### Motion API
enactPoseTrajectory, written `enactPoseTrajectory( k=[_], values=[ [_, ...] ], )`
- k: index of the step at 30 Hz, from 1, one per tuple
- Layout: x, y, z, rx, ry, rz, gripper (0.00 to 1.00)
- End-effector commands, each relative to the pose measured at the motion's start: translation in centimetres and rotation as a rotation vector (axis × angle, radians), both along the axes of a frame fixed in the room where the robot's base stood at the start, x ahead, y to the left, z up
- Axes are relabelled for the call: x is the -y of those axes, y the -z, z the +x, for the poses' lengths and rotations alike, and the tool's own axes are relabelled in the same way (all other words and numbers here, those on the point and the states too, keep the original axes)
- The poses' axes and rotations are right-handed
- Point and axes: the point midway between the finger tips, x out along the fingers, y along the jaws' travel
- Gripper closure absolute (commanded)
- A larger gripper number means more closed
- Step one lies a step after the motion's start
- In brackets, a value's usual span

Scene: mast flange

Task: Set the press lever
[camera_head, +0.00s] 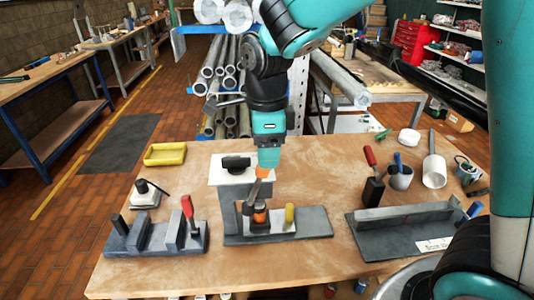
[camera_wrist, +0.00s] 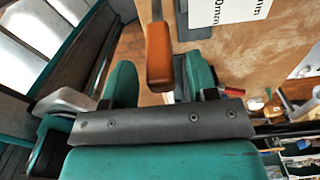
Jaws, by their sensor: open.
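The press (camera_head: 231,207) is a grey block on a flat grey base, with a white top plate and a black knob, in the middle of the bench. Its lever has an orange grip (camera_head: 262,172) at the upper end. In the wrist view the orange lever grip (camera_wrist: 159,55) lies between the two teal fingers, on a thin metal bar. My gripper (camera_head: 266,162) is over the lever from above. My gripper (camera_wrist: 161,70) is open, with a gap at the left of the grip; contact on the right is unclear.
A grey fixture with a red-handled lever (camera_head: 188,208) stands left of the press. A yellow tray (camera_head: 165,154) lies behind it. A grey angled fixture (camera_head: 405,232) and a white cup (camera_head: 434,171) are at the right. Bare wood lies right of the press.

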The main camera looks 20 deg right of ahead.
Motion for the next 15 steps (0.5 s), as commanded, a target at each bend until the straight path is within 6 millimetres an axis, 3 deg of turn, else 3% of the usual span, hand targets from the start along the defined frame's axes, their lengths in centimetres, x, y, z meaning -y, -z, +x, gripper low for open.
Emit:
enactPoseTrajectory(
  k=[6,15],
  values=[
    [0.0,2.2,0.0,0.0,-0.001,0.0,0.47],
    [0.0,2.5,0.0,0.001,-0.001,0.001,0.47]
  ],
)
